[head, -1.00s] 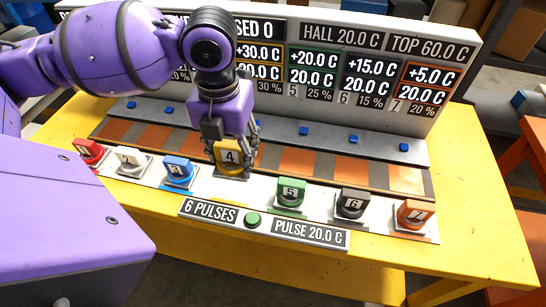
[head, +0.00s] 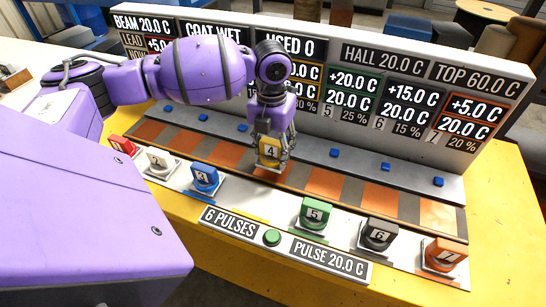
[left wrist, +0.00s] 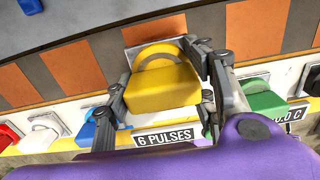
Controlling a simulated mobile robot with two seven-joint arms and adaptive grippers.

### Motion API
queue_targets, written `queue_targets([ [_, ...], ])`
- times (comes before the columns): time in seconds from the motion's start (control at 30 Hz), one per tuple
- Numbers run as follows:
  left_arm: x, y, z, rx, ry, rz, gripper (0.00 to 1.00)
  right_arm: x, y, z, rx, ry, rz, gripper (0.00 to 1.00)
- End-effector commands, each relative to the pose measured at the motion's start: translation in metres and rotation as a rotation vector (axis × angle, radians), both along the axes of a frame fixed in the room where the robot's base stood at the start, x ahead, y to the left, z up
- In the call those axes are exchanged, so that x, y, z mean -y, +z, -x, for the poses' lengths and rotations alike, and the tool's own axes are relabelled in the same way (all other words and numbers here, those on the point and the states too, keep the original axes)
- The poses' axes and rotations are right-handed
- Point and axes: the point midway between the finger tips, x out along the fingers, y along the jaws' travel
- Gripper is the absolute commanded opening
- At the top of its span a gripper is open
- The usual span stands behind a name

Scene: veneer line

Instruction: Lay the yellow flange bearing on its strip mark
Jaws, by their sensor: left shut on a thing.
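The yellow flange bearing (head: 269,151), marked 4, is held between the fingers of my left gripper (head: 272,158). In the left wrist view the yellow bearing (left wrist: 163,88) sits between the two fingers, with a pale plate behind its rounded top. It is over the strip of orange and dark grey squares (head: 325,183), covering part of an orange square. I cannot tell whether it touches the strip. Its yellow-marked place on the white front ledge (head: 252,207) is empty. My right gripper is not in view.
Red (head: 122,145), white (head: 159,160), blue (head: 204,177), green (head: 314,212), black (head: 379,233) and orange (head: 444,254) bearings stand along the front ledge. A green button (head: 271,237) is at the front. The display board (head: 400,85) stands behind the strip.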

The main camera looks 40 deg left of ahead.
Motion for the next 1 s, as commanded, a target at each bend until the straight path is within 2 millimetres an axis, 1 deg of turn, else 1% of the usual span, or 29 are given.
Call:
queue_targets([
  [0.13, -0.003, -0.009, -0.007, 0.000, 0.001, 0.001, 0.09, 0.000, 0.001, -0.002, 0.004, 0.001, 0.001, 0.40],
  [0.3, -0.004, -0.034, -0.007, -0.001, 0.000, 0.000, 0.09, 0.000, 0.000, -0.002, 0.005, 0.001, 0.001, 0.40],
  [0.33, -0.004, -0.037, -0.007, 0.000, 0.000, 0.000, 0.09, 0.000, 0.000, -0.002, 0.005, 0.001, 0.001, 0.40],
  [0.73, -0.004, -0.042, -0.007, 0.003, -0.001, -0.001, 0.09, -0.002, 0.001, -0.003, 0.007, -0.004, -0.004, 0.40],
  [0.77, -0.004, -0.043, -0.007, 0.001, -0.001, 0.000, 0.52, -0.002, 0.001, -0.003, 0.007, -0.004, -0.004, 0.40],
  [0.9, -0.004, -0.043, -0.007, 0.001, -0.001, 0.000, 0.70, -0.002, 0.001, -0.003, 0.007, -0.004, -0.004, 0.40],
  [1.0, -0.004, -0.043, -0.007, 0.001, 0.000, 0.000, 0.70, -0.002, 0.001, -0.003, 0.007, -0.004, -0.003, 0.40],
])
